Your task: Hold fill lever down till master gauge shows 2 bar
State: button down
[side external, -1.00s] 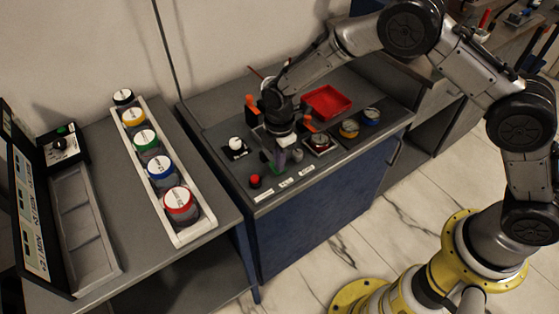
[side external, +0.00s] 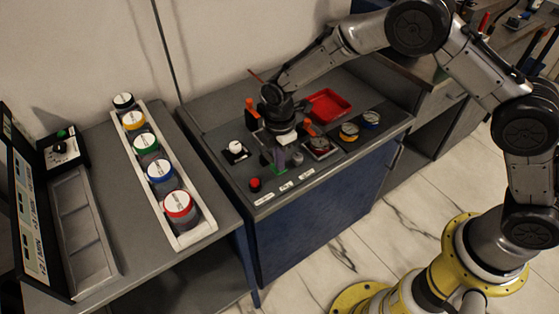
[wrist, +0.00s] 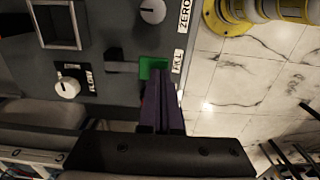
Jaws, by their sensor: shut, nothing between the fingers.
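The fill lever has a green end (wrist: 153,67) beside the FILL label in the wrist view. In the side view its green part (side external: 267,167) shows just left of my fingers. My gripper (wrist: 162,78) is shut and empty, its purple fingertips at the green end and overlapping its edge in the picture. I cannot tell whether they press on it. My gripper (side external: 280,163) also shows low over the panel in the side view. A round gauge (side external: 320,146) sits in a square mount right of my gripper; I cannot tell if it is the master gauge, and its reading is too small.
Near the lever are the ZERO knob (wrist: 152,10), the white FLOW knob (wrist: 67,87) and a red button (side external: 255,184).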

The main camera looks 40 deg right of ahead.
notch_tip(320, 180, up, 14)
jog(key=shift+f, duration=0.15)
dwell(0.4)
jog(key=s+d+r+m+t, duration=0.15)
jog(key=d+r, duration=0.45)
jog(key=r, duration=0.6)
jog(key=s+d+r+m+t, duration=0.3)
jog(key=s+d+r, duration=0.35)
jog(key=s, duration=0.25)
jog(key=s+d+m+t, duration=0.1)
jog(key=s+d+m, duration=0.15)
jog(key=s, duration=0.35)
jog(key=s+d+m, duration=0.2)
jog(key=s+m, duration=0.2)
jog(key=s, duration=0.2)
jog(key=s+f+m, duration=0.6)
jog(key=m, duration=0.1)
jog(key=shift+s+d, duration=0.3)
jog(key=shift+s, duration=0.05)
